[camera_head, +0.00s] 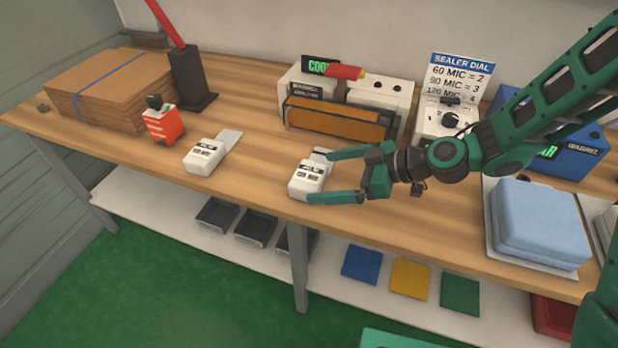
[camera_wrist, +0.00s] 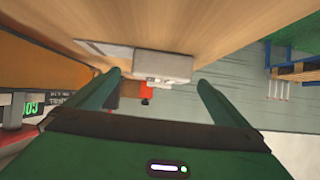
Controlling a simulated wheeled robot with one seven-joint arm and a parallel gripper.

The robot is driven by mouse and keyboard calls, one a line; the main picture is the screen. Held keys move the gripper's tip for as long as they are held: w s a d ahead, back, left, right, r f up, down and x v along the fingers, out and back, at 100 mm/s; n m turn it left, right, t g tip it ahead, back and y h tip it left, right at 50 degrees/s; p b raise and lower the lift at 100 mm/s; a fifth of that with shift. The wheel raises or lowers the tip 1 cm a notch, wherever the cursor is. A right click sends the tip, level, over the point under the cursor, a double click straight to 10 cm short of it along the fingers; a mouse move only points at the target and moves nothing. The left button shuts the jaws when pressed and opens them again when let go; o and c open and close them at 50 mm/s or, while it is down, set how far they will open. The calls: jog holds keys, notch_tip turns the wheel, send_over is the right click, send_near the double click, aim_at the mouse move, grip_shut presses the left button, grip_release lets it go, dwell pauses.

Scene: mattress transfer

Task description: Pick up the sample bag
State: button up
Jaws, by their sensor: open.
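A white, blocky pouch with a black-print label (camera_head: 306,179), which looks like a sample bag, lies on the wooden table near its front edge. A second white labelled pouch (camera_head: 204,158) with a flat pale flap lies to its left. My gripper (camera_head: 320,177) is open, its green fingers pointing left, one tip on the far side and one on the near side of the closer pouch. In the wrist view this pouch (camera_wrist: 160,66) with a flat flap shows between and beyond my fingertips (camera_wrist: 158,82). I cannot tell whether either finger touches it.
Behind stands a sealer (camera_head: 340,117) with an orange-brown front; right of it are a dial box (camera_head: 437,124) and blue machine (camera_head: 560,145). A blue block (camera_head: 540,222) lies on the right. A red box (camera_head: 163,126) and cardboard stack (camera_head: 95,85) stand left.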

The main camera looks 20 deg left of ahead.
aim_at(316, 175)
jog(key=shift+x, duration=2.95)
jog(key=shift+r, duration=0.1)
jog(key=c, duration=1.2)
jog(key=shift+r, duration=0.15)
